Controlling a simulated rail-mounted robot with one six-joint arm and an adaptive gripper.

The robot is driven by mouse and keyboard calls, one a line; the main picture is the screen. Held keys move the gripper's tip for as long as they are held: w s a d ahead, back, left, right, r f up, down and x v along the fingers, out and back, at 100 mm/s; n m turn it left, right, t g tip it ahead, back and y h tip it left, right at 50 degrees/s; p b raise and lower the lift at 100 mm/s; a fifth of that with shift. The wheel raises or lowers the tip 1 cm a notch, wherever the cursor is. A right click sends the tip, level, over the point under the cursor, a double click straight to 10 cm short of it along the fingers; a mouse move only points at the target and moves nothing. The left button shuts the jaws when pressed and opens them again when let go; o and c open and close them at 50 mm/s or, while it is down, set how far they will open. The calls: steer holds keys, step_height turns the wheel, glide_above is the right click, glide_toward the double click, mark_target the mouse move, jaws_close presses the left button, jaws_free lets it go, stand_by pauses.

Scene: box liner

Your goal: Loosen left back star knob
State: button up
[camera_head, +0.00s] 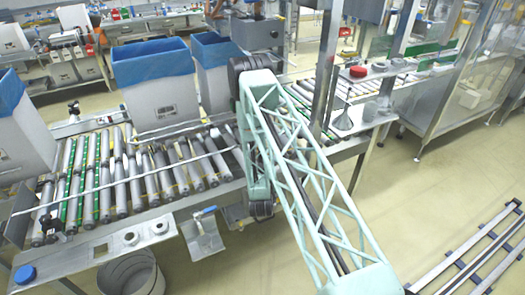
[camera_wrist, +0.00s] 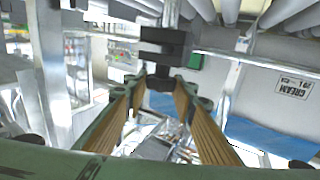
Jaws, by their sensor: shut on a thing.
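In the wrist view, my gripper (camera_wrist: 160,82) is shut on a small black knob at its fingertips. The black knob (camera_wrist: 160,84) sits below a black clamp block (camera_wrist: 163,46) on a bright metal rod (camera_wrist: 171,12). The tan-lined fingers come in from both sides of the knob. The knob's lobes are too small and dark to make out. In the head view my arm hides the gripper and this knob. Another dark knob or clamp (camera_head: 73,107) shows at the back left of the roller conveyor (camera_head: 120,190).
Grey boxes with blue liners, one of them a large box (camera_head: 160,105), stand on and behind the conveyor. A blue-handled valve (camera_head: 204,212) and a grey bin (camera_head: 131,273) are at the front. A side shelf (camera_head: 352,118) carries a funnel and a red-topped item.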

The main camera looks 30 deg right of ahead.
steer(key=shift+d+n+t+y+b, duration=0.1)
steer(key=shift+n+t+y+b, duration=0.45)
steer(key=shift+n+y+b, duration=1.2)
steer(key=shift+d+n+t+y+b, duration=0.1)
steer(key=shift+n+t+y+b, duration=0.75)
steer(key=shift+y, duration=1.8)
steer(key=shift+n+g+y+b, duration=0.55)
steer(key=shift+n+y, duration=0.7)
steer(key=shift+y, duration=0.4)
steer(key=shift+n+g+y+b, duration=0.45)
steer(key=shift+n+y+b, duration=0.15)
steer(key=shift+n+y, duration=0.85)
steer(key=shift+w+a+n+g+y+b, duration=0.1)
steer(key=shift+n+g+y+b, duration=0.4)
steer(key=shift+n+g+y, duration=0.9)
steer(key=shift+a+n+g+y+b, duration=0.1)
steer(key=shift+n+g+y+b, duration=0.55)
steer(key=shift+y, duration=1.25)
steer(key=shift+n+g+y, duration=0.3)
steer(key=shift+n+g, duration=0.15)
steer(key=o, duration=0.8)
steer(key=shift+o, duration=0.4)
steer(key=v, duration=1.2)
